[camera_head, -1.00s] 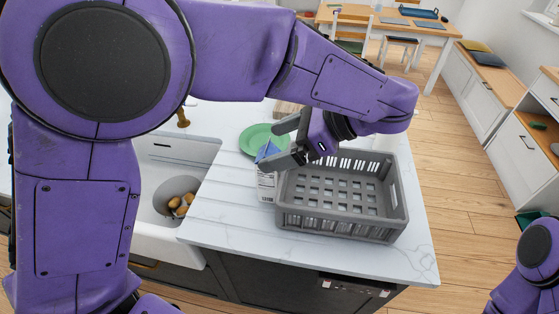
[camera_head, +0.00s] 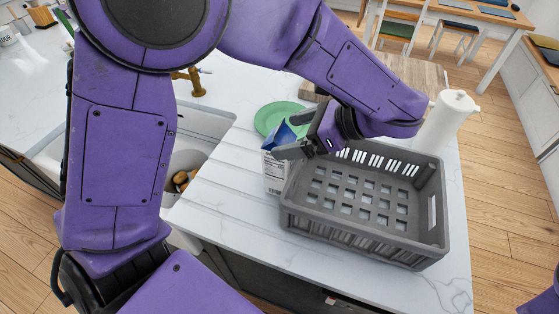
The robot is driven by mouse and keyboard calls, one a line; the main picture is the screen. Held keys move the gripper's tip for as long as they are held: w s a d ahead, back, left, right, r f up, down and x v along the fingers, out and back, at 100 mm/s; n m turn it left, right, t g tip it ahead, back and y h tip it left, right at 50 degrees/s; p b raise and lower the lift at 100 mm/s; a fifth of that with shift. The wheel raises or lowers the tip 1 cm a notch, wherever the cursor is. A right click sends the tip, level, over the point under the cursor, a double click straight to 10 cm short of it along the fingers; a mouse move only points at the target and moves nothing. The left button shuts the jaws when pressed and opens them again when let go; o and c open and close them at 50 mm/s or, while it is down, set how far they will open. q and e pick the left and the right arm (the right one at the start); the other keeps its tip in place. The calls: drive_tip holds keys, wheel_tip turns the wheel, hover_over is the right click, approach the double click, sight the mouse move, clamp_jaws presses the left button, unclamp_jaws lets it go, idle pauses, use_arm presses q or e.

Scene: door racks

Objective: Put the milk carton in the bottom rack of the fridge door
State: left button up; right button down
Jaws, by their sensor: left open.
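The milk carton (camera_head: 274,172) is white with dark print and a blue gabled top. It stands upright on the white counter, just left of the grey crate. My left gripper (camera_head: 284,135) is open at the carton's top, with one finger behind the blue gable and the other in front of it. I cannot tell whether either finger touches the carton. The near finger hides part of it. The fridge door and its bottom rack are not in view. My right gripper is not in view.
The empty grey crate (camera_head: 345,223) stands close to the carton's right. A green plate (camera_head: 266,118) lies behind the carton. A paper towel roll (camera_head: 446,120) and a wooden board (camera_head: 405,72) are farther back. A sink (camera_head: 208,120) with food in it is at left.

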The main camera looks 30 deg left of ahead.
sight(282, 134)
use_arm(q)
drive_tip(key=a+p, duration=0.1)
drive_tip(key=s+a+p, duration=0.1)
drive_tip(key=shift+a+f, duration=0.15)
drive_tip(key=shift+a, duration=0.15)
drive_tip(key=shift+x, duration=1.2)
drive_tip(key=shift+f, duration=0.35)
drive_tip(key=shift+d, duration=0.1)
drive_tip(key=c, duration=0.7)
drive_tip(key=shift+w, duration=0.1)
clamp_jaws()
drive_tip(key=shift+r, duration=0.15)
